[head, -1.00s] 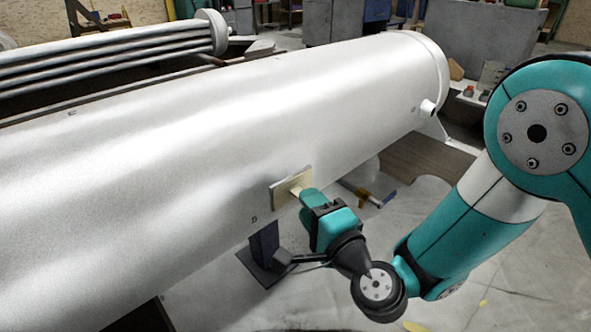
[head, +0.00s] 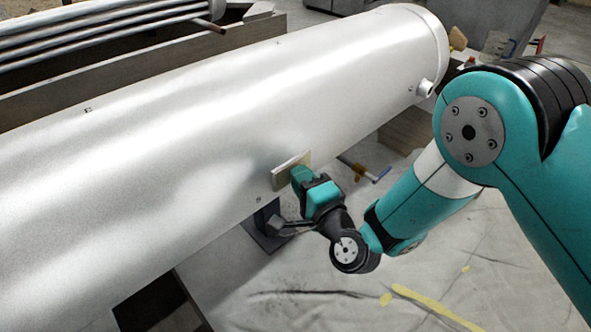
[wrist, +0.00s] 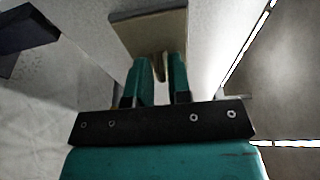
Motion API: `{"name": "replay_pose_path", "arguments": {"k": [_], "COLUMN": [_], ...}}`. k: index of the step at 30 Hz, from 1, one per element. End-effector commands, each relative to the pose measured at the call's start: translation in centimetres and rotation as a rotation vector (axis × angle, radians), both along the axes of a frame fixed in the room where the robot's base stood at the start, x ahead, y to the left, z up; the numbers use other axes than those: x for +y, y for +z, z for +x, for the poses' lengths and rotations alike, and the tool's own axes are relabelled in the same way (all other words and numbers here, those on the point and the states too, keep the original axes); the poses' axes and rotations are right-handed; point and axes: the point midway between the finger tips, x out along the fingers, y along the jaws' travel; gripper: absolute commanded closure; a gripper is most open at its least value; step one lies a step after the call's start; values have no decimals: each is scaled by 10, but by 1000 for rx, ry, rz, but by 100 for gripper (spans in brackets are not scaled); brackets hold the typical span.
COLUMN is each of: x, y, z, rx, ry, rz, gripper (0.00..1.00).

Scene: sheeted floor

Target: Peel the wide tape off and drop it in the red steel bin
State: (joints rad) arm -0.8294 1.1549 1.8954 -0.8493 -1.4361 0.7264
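A flat beige rectangular patch, which looks like the wide tape (head: 291,171), sits on the side of a large white cylinder (head: 200,120). It shows in the wrist view (wrist: 148,36) just ahead of my fingers, with a small tan tab (wrist: 160,66) at its near edge. My gripper (head: 298,174) is right in front of the patch. In the wrist view my gripper (wrist: 161,72) has its teal fingers apart on either side of the tab, with a visible gap between them. I cannot tell whether either finger touches it. I see no red steel bin.
A dark support (head: 265,227) stands under the cylinder below my gripper. Yellow strips (head: 435,308) lie on the sheeted floor at the lower right. The floor right of the cylinder is mostly clear.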

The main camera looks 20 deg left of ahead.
Motion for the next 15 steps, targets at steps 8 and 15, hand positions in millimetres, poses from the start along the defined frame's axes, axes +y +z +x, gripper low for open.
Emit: {"name": "replay_pose_path", "arguments": {"k": [8, 15], "x": [0, -1], "y": [0, -1], "z": [0, 0], "rx": [1, 1], "ry": [-1, -1], "rz": [-1, -1], "gripper": [95, 100]}}
